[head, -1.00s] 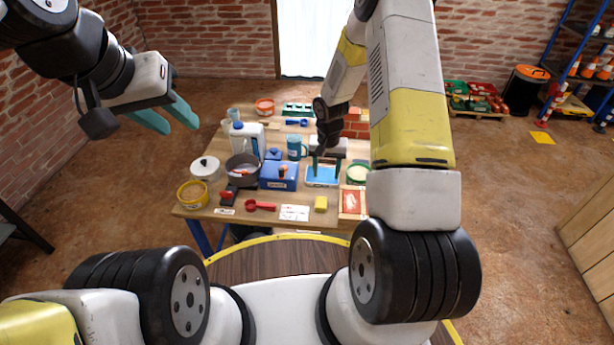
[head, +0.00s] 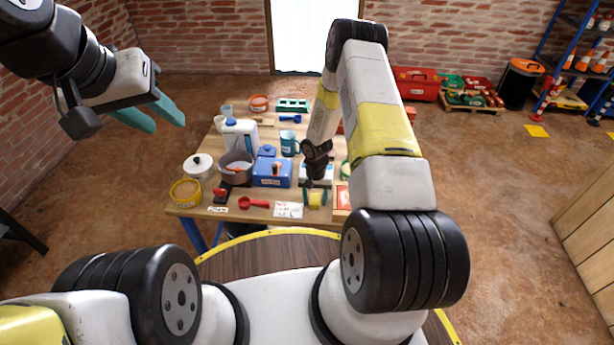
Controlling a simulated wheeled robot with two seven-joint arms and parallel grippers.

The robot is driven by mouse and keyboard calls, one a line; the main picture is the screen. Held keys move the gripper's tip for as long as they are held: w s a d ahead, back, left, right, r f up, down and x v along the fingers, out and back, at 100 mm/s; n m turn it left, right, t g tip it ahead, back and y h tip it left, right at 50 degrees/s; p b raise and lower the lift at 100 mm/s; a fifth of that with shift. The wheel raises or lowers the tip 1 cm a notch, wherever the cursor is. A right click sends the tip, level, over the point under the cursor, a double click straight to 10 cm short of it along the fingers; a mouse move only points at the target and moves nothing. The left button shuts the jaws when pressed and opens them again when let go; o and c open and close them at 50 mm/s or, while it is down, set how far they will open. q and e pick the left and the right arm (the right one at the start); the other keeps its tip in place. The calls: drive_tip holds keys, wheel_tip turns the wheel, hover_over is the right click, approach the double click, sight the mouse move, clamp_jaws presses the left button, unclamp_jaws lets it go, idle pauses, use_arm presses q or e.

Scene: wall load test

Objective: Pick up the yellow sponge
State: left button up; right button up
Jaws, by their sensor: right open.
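The small yellow sponge (head: 316,200) lies near the front edge of the wooden table (head: 185,212), right of a white card. My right gripper (head: 315,198) points down over it, open, with one teal finger on the left side of the sponge and one on the right. I cannot tell whether the fingers touch it. The gripper body hides what is just behind the sponge. My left gripper (head: 167,125) is open and empty, held high at the left, away from the sponge.
Close by are a white card (head: 289,210), a red-framed tray (head: 341,200), a blue box (head: 272,174) and a red scoop (head: 254,203). A grey pot (head: 236,167), a white jug (head: 241,137) and a teal mug (head: 288,143) stand further left and back.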

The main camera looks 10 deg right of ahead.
sight(315, 199)
drive_tip(key=c, duration=1.1)
drive_tip(key=shift+r, duration=0.15)
drive_tip(key=shift+r, duration=0.65)
wheel_tip(315, 199, up, 2)
drive_tip(key=shift+r, duration=0.15)
drive_tip(key=s+a, duration=0.2)
drive_tip(key=s, duration=0.5)
drive_tip(key=s+a+r, duration=0.1)
drive_tip(key=s+a, duration=0.2)
drive_tip(key=s, duration=0.5)
drive_tip(key=shift+a, duration=0.25)
